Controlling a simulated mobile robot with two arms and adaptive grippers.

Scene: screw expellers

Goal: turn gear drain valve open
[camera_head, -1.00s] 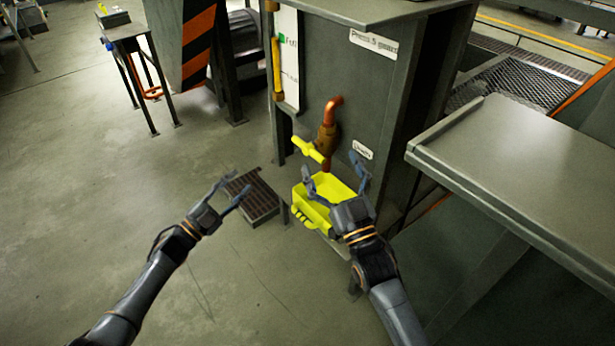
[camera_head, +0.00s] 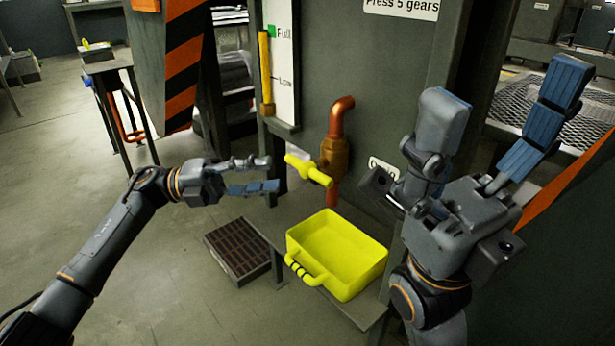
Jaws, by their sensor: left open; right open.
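The gear drain valve is a copper pipe and body (camera_head: 335,155) on the front of the grey machine, with a yellow handle (camera_head: 309,170) pointing out to the left and toward me. My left gripper (camera_head: 268,174) is open, just left of the handle's end, with its fingers pointing at it. I cannot tell whether it touches the handle. My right gripper (camera_head: 505,95) is open and empty, raised close to the camera at the right, fingers pointing up. It is apart from the valve and partly hides the machine's side and a small label.
A yellow bin (camera_head: 338,262) with a handle stands on a low ledge below the valve. A level gauge (camera_head: 283,60) is above left. An orange-black striped post (camera_head: 184,65) stands further left.

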